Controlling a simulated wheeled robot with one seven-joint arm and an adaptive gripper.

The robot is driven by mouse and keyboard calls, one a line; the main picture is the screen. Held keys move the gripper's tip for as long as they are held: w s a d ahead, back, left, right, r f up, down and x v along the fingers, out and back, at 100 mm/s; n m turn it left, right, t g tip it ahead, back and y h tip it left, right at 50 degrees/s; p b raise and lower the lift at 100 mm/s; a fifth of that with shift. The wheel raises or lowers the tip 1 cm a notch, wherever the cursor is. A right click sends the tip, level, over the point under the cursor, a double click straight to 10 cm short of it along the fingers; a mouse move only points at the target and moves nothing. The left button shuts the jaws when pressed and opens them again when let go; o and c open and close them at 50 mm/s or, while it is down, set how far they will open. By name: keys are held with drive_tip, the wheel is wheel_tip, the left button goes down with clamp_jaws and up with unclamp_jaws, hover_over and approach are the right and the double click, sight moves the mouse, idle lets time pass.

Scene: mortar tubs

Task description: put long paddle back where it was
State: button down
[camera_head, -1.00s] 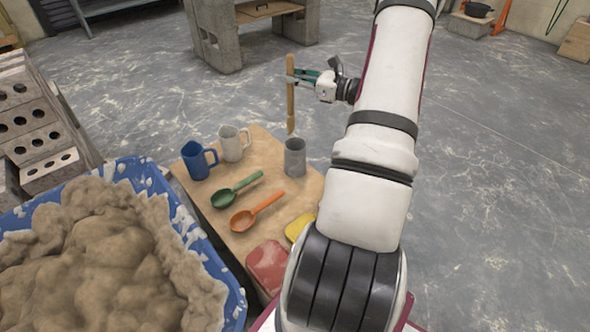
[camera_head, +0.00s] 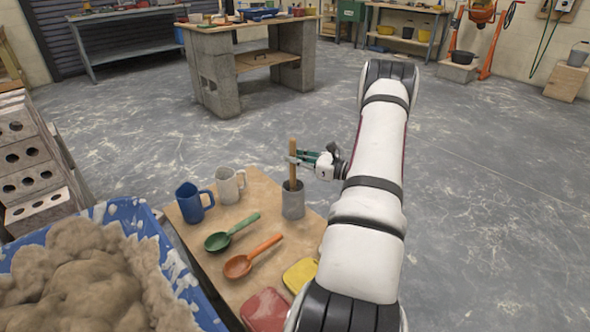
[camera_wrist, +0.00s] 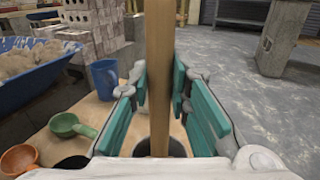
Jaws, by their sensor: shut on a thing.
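The long paddle (camera_head: 292,172) is a narrow wooden stick, standing about upright. My gripper (camera_head: 298,160) is shut on its upper part, with teal fingers on both sides of it. The paddle's lower end is inside the grey cylindrical holder (camera_head: 293,205) at the board's far right corner, and the holder's wall hides it. In the wrist view the paddle (camera_wrist: 160,70) runs down between the fingers into the holder's dark opening (camera_wrist: 172,149). Whether its end rests on the bottom is hidden.
A blue mug (camera_head: 193,202) and a pale mug (camera_head: 228,185) stand left of the holder. A green scoop (camera_head: 220,240), an orange scoop (camera_head: 238,265), a yellow item (camera_head: 299,274) and a red item (camera_head: 265,310) lie nearer. A blue tub (camera_head: 180,272) of mortar is at left.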

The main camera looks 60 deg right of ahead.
sight(296, 167)
drive_tip(key=shift+f+b, duration=0.45)
drive_tip(key=shift+f, duration=1.5)
drive_tip(key=c, duration=1.5)
unclamp_jaws()
